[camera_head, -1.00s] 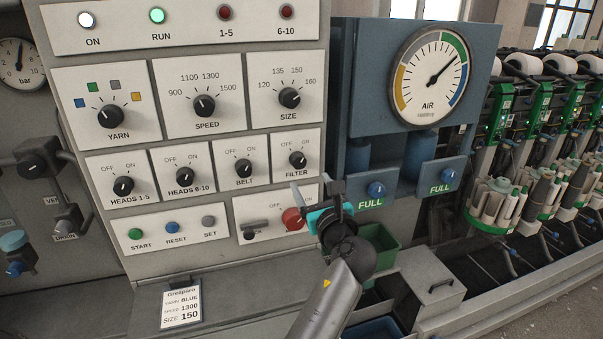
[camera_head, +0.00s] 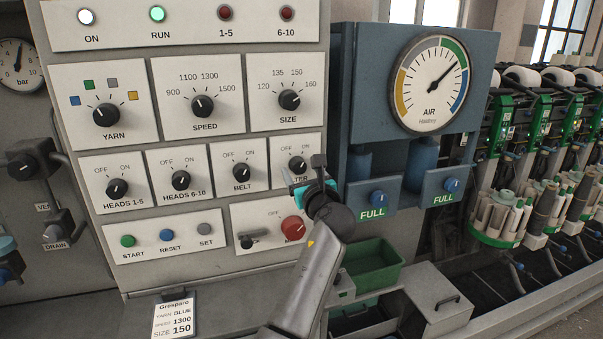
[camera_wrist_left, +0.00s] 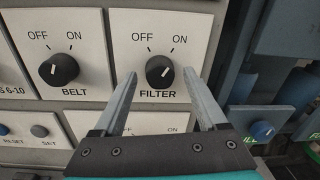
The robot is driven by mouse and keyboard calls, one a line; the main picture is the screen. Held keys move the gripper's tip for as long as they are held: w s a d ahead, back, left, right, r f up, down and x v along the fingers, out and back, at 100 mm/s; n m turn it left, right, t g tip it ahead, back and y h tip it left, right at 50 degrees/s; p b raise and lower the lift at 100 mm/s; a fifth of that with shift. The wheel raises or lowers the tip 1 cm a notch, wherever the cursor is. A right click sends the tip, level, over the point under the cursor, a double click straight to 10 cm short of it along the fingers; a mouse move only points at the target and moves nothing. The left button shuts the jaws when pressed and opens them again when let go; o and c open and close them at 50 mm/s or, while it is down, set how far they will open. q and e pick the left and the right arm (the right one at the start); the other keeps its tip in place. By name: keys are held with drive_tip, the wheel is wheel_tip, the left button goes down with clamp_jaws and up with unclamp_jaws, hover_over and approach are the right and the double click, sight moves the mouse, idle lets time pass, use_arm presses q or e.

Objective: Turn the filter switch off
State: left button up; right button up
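The filter switch (camera_wrist_left: 159,70) is a round black knob on a white plate marked OFF and ON. In the left wrist view its white mark points up and right, toward ON. In the head view the knob (camera_head: 298,165) shows just above my left gripper (camera_head: 304,171), which covers part of the FILTER label. In the left wrist view my left gripper (camera_wrist_left: 159,76) is open and empty. Its two fingertips are on either side of the knob, with a gap on each side. Whether they reach the knob's depth I cannot tell. My right gripper is not in view.
The belt knob (camera_wrist_left: 58,70) is left of the filter plate. A red knob (camera_head: 293,228) is below the gripper. The blue air unit (camera_head: 362,110) stands close on the right. A green bin (camera_head: 370,265) is lower right.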

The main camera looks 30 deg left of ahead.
use_arm(q)
clamp_jaws()
idle(0.4)
drive_tip(key=shift+f+n, duration=0.1)
drive_tip(key=shift+n, duration=1)
drive_tip(key=n, duration=0.2)
drive_tip(key=shift+n+b, duration=0.3)
drive_tip(key=shift+n, duration=0.1)
drive_tip(key=n+b, duration=0.1)
drive_tip(key=n, duration=0.2)
drive_tip(key=shift+f+n, duration=0.1)
drive_tip(key=shift+n, duration=0.2)
drive_tip(key=shift+d+n+b, duration=0.1)
drive_tip(key=shift+n+b, duration=0.9)
drive_tip(key=shift+n, duration=0.9)
